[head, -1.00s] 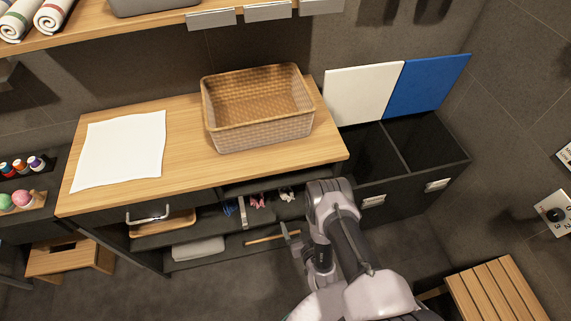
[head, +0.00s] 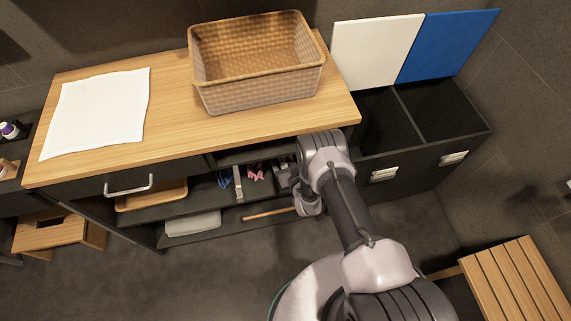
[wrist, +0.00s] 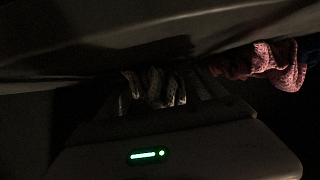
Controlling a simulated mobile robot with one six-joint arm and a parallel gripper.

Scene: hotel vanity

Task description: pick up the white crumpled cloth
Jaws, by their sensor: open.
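The white crumpled cloth (wrist: 162,88) shows dimly in the wrist view, just beyond the front of my gripper, with pale folds. Its lower part is hidden behind the gripper body, and I cannot tell whether the fingers touch it. In the head view my arm hides it. My gripper (head: 286,177) is open, reaching into the upper open shelf under the counter from the front, right of a pink crumpled cloth (head: 256,172). That cloth also shows at the right of the wrist view (wrist: 272,66).
A blue cloth (head: 225,178) lies left of the pink one, beside a grey upright divider (head: 238,185). The wooden counter (head: 175,125) is close above my gripper. A lower shelf holds a folded light towel (head: 193,222) and a wooden stick (head: 268,214). Dark bins (head: 425,115) stand right.

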